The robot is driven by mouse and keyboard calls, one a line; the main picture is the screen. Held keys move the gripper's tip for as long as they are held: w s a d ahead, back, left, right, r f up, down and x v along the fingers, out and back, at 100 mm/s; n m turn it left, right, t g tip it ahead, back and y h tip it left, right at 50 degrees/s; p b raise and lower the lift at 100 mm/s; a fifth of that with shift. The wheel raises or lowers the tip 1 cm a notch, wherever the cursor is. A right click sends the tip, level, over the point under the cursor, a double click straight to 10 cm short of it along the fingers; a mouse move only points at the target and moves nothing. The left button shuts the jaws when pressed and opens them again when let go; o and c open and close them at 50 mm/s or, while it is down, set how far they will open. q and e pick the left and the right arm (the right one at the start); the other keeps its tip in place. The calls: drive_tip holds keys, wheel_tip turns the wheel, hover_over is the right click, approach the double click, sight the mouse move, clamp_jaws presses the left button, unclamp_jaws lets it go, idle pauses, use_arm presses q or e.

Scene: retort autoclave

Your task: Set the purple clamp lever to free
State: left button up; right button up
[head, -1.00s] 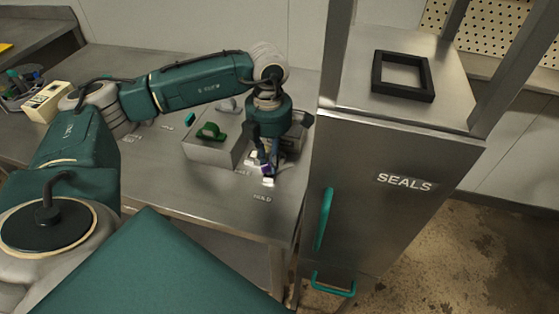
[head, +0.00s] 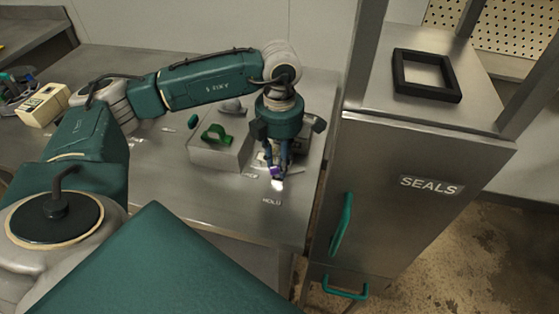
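The purple clamp lever (head: 275,171) is a small piece on the steel bench, largely hidden under my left gripper. A bright white patch shows just in front of it. A label reading HOLD (head: 272,202) lies on the bench in front of the lever, and another small, hard-to-read label (head: 250,175) lies to its left. My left gripper (head: 275,164) points down with its fingers right at the purple lever. Whether the fingers are closed on it or only beside it cannot be told. My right gripper is out of view.
A grey box (head: 215,155) with a green clamp (head: 216,133) on top stands left of my gripper. A steel SEALS cabinet (head: 420,200) with green handles stands close on the right, with a black square frame (head: 427,74) on it. The bench front is clear.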

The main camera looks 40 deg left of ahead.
use_arm(q)
drive_tip(key=shift+o, duration=0.3)
wheel_tip(320, 180, up, 12)
idle(0.5)
drive_tip(key=shift+c, duration=0.3)
